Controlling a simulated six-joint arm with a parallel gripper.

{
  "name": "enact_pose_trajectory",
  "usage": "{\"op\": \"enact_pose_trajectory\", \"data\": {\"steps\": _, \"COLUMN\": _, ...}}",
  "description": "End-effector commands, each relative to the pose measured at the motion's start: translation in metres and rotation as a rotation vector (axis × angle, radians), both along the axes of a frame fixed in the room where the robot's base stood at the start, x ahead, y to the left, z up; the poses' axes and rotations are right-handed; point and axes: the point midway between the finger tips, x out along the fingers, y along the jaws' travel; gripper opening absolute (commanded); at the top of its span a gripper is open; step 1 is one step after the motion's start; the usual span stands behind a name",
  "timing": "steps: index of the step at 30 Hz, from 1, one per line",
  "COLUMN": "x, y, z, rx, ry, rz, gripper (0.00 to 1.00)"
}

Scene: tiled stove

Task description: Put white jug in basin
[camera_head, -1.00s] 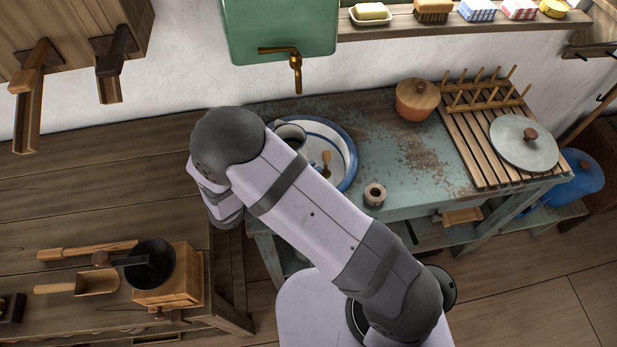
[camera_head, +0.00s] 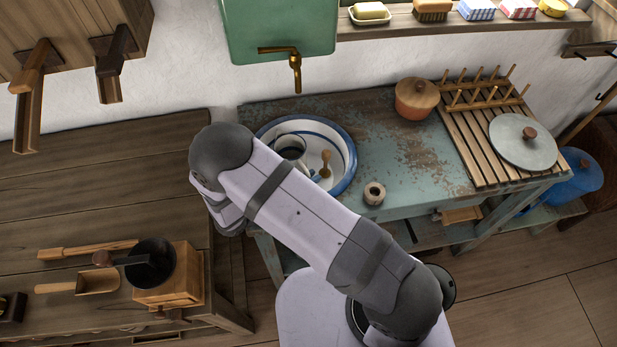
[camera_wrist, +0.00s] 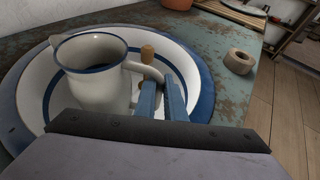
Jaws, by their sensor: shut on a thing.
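The white jug (camera_wrist: 96,76) has a blue band at its rim and a handle on its right side in the wrist view. It is upright, inside the outline of the basin (camera_wrist: 202,80). In the head view the jug (camera_head: 291,147) shows partly behind my arm, within the white basin with the blue rim (camera_head: 347,176). My gripper (camera_wrist: 164,80) has its blue fingers shut on the jug's handle. Whether the jug's base touches the basin floor is hidden. A wooden-handled tool (camera_head: 325,164) also stands in the basin, and its knob (camera_wrist: 148,53) shows behind the jug handle.
A small round tan roll (camera_head: 374,193) lies on the worn blue table right of the basin. A lidded orange pot (camera_head: 416,99) and a wooden drying rack (camera_head: 485,128) stand further right. A brass tap (camera_head: 295,75) hangs above the basin. The tabletop between is free.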

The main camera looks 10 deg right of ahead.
Motion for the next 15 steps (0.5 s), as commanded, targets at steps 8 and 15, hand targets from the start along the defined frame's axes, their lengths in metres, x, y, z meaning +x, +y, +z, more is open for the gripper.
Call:
{"op": "enact_pose_trajectory", "data": {"steps": 8, "x": 0.0, "y": 0.0, "z": -0.0005, "rx": 0.0, "ry": 0.0, "rz": 0.0, "gripper": 0.28}}
{"op": "enact_pose_trajectory", "data": {"steps": 15, "x": 0.0, "y": 0.0, "z": 0.0049, "rx": 0.0, "ry": 0.0, "rz": 0.0, "gripper": 0.28}}
